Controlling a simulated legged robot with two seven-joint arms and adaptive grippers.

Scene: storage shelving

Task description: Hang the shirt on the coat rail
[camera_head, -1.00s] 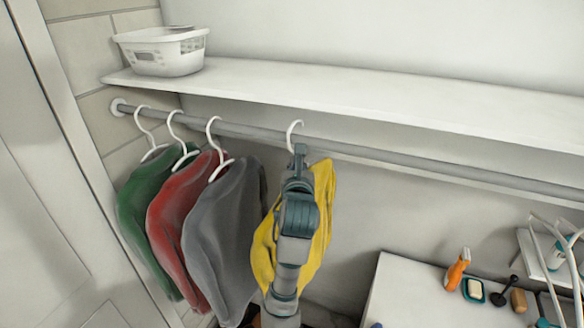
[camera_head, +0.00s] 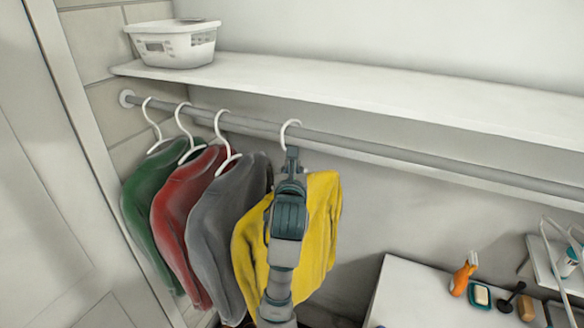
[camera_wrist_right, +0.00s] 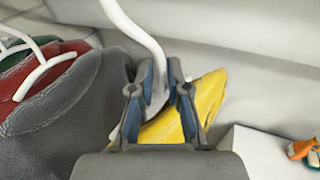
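The yellow shirt (camera_head: 316,225) hangs on a white hanger, whose hook (camera_head: 288,131) is at the coat rail (camera_head: 370,150) in the head view. I cannot tell for sure whether the hook rests on the rail or is just beside it. My right gripper (camera_head: 291,158) is just below the hook, in front of the shirt. In the right wrist view, its fingers (camera_wrist_right: 158,92) are closed around the white hanger neck (camera_wrist_right: 150,45), with the yellow shirt (camera_wrist_right: 205,98) behind them. My arm hides the shirt's middle. My left gripper is not in view.
Green (camera_head: 150,190), red (camera_head: 185,205) and grey (camera_head: 228,215) shirts hang at the rail's left. A white basket (camera_head: 175,45) stands on the shelf (camera_head: 340,85) above. The rail's right is empty. A white cabinet (camera_head: 420,290) with small items is lower right.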

